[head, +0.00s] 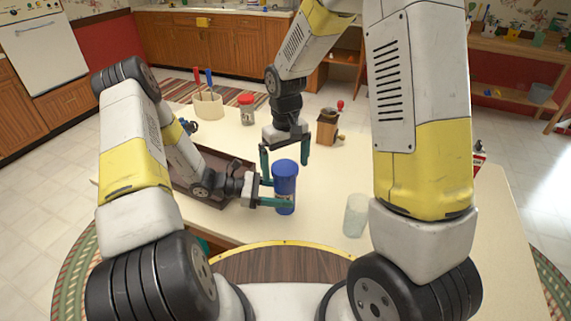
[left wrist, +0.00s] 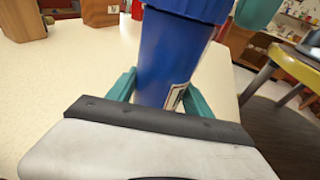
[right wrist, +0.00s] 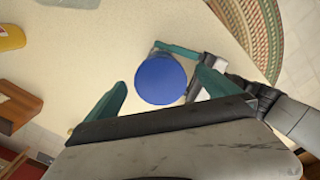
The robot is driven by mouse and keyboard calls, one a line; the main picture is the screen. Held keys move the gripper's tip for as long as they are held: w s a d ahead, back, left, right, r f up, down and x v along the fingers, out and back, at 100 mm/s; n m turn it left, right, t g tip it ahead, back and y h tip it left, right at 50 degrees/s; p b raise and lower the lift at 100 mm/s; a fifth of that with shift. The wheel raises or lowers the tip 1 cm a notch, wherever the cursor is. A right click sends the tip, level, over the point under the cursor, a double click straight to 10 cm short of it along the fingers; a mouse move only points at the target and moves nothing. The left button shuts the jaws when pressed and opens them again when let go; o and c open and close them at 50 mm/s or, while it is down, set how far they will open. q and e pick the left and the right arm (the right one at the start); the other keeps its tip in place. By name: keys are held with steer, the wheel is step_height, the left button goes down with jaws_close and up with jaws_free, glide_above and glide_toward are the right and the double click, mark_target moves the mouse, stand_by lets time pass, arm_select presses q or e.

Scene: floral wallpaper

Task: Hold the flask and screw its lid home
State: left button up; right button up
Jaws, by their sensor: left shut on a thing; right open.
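The blue flask (head: 285,200) stands upright near the front of the cream table, with a label on its side. Its round blue lid (head: 286,168) sits on top; how tight it is I cannot tell. The lid's flat top fills the middle of the right wrist view (right wrist: 161,79). My left gripper (head: 280,193) is shut on the flask body from the left, its fingers on both sides in the left wrist view (left wrist: 160,92). My right gripper (head: 286,156) points down above the lid, open, with one finger on each side and gaps between them and the lid.
A clear glass (head: 356,215) stands right of the flask. A wooden grinder (head: 328,127), a red-lidded jar (head: 247,109) and a utensil crock (head: 208,107) stand further back. A dark tray (head: 213,160) lies behind my left forearm. The table between flask and grinder is clear.

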mark_target(286, 168)
steer(key=shift+r, duration=3.55)
steer(key=shift+r, duration=0.15)
steer(key=c, duration=0.3)
steer(key=shift+w+a+r+n, duration=0.1)
steer(key=shift+w+r+n, duration=0.2)
steer(key=shift+n, duration=0.4)
steer(key=shift+s+f, duration=0.15)
steer(key=shift+f, duration=4.15)
steer(key=n, duration=0.5)
steer(key=shift+n, duration=0.4)
steer(key=shift+c, duration=0.4)
